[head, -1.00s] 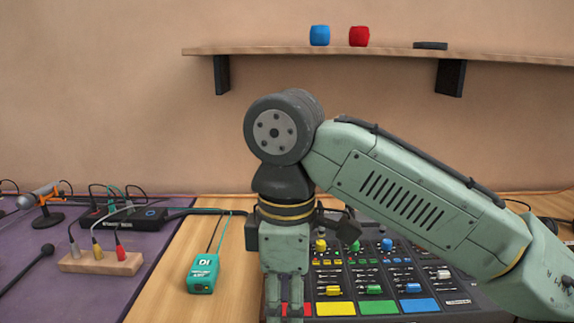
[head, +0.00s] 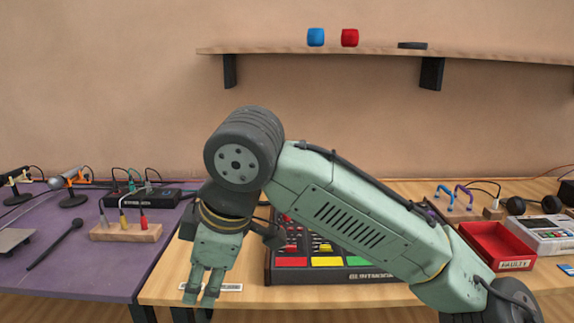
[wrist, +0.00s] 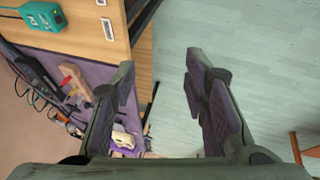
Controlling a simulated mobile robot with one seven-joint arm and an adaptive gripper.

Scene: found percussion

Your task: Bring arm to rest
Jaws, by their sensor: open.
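My gripper (head: 201,299) hangs from my bent green arm, tilted down and to the left, at the front edge of the wooden desk (head: 165,285) in the head view. Its fingers are apart with nothing between them. In the wrist view my gripper (wrist: 160,85) also shows open and empty, with the pale floor (wrist: 235,40) beyond and below it. My arm hides part of the mixer (head: 320,275) with coloured pads.
A purple table (head: 75,265) with microphones and a wooden plug block (head: 126,232) adjoins on the left. A red tray (head: 497,245) marked FAULTY stands at right. A wall shelf (head: 375,52) is above. The teal DI box (wrist: 43,16) lies on the desk.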

